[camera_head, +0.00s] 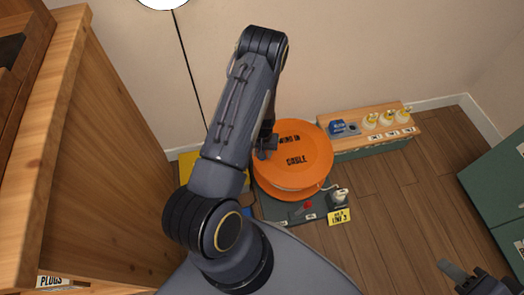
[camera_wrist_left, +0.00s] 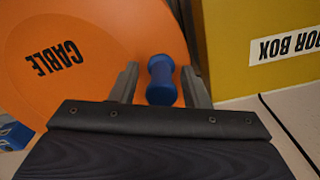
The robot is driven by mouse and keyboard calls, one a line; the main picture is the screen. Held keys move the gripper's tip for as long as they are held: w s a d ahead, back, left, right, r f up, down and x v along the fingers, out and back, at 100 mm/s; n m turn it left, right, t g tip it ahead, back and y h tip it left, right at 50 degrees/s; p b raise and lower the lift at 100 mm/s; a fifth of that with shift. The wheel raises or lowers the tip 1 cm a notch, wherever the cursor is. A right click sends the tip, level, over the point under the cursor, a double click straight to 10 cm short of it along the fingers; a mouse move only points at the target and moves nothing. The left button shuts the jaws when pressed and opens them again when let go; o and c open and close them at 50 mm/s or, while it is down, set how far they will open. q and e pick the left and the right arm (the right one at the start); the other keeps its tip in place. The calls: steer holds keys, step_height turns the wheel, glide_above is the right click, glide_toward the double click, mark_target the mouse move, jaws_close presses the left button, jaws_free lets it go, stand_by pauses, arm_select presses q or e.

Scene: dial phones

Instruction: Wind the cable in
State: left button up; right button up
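The orange cable reel (camera_head: 308,165) stands on a dark base on the floor, with "CABLE" lettered on its face. The orange face also fills the upper left of the left wrist view (camera_wrist_left: 90,25). A blue crank handle (camera_wrist_left: 161,80) sticks out beside it. My left gripper (camera_wrist_left: 160,88) has one finger on each side of the blue handle, with narrow gaps visible. In the head view the left gripper (camera_head: 267,145) is at the reel's left edge and the handle is hidden. My right gripper (camera_head: 468,276) is at the bottom right corner, partly cut off, far from the reel.
A white plug (camera_head: 340,195) and a red switch (camera_head: 307,206) are at the base's front. A wooden shelf unit (camera_head: 400,132) with several fittings stands right of the reel. A yellow box (camera_wrist_left: 250,45) is close to the left gripper. Open floor (camera_head: 400,210) lies to the right.

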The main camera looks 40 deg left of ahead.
arm_select(q)
step_height(320, 180, up, 7)
steer(key=p, duration=0.3)
steer(key=shift+r, duration=0.4)
stand_by(0.3)
